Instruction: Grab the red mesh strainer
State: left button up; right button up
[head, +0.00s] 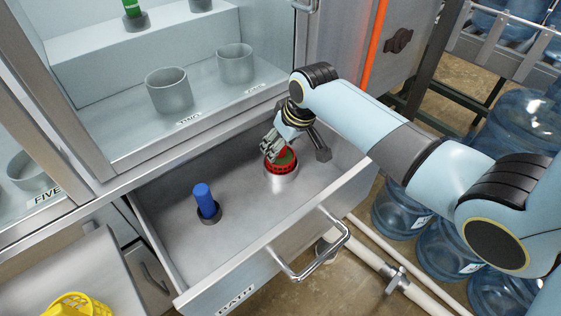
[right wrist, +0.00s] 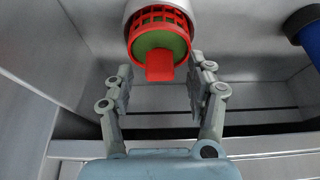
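The red mesh strainer (head: 281,160) sits in a pale round holder (head: 282,182) inside the open drawer. It has a green inner surface and also shows in the right wrist view (right wrist: 160,35), with a red tab pointing toward my gripper. My right gripper (right wrist: 160,72) is open, with one finger on each side of the red tab; whether the fingers touch it I cannot tell. In the head view the right gripper (head: 274,146) is just above and left of the strainer, partly covering it. My left gripper is not in view.
The drawer (head: 240,259) is open, with a metal handle (head: 314,255) at its front. A blue cylinder (head: 204,197) stands in a dark ring at the drawer's left. Grey cups (head: 169,92) stand in the cabinet behind. A yellow basket (head: 75,304) is at the lower left. Water jugs (head: 450,243) stand right.

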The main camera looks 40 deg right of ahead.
grip_shut()
jog(key=shift+r, duration=0.15)
dwell(0.4)
